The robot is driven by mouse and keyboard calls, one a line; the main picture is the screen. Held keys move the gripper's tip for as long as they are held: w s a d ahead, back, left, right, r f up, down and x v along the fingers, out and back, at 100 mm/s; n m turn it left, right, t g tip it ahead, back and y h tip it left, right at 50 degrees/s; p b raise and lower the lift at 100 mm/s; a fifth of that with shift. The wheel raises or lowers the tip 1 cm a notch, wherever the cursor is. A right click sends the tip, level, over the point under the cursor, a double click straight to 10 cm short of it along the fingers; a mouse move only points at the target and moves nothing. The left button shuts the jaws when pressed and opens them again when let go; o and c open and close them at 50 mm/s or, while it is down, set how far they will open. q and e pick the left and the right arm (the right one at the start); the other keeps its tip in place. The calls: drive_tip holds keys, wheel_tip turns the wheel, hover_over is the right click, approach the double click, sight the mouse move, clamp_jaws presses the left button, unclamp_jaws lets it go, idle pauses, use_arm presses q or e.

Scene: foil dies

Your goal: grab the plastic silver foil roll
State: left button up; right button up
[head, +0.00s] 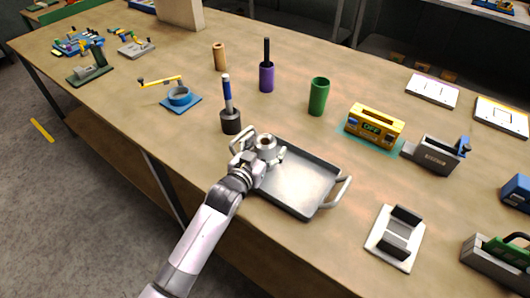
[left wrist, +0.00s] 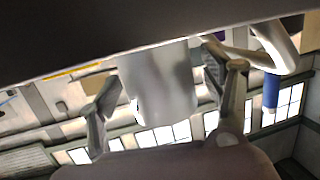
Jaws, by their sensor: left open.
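The silver foil roll (head: 267,143) appears to be the short grey cylinder with a dark hole in its top, at the upper left corner of the grey tray (head: 302,178). My left gripper (head: 261,155) reaches in low from the front, at the roll. In the left wrist view the pale silver roll (left wrist: 160,82) stands out between the two spread fingers of my left gripper (left wrist: 168,105). Gaps show at both sides, so the fingers are open around it. My gripper and wrist hide the roll's lower part in the head view. My right gripper is not in view.
A blue-handled tool in a dark holder (head: 231,120) stands just behind the gripper. The tray's handle (head: 337,192) sticks out at right. A purple cylinder (head: 266,77), a green cup (head: 318,97) and a yellow box (head: 374,124) stand farther back.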

use_arm(q)
drive_tip(key=c, duration=1.3)
drive_tip(key=shift+c, duration=0.7)
drive_tip(key=shift+r, duration=0.1)
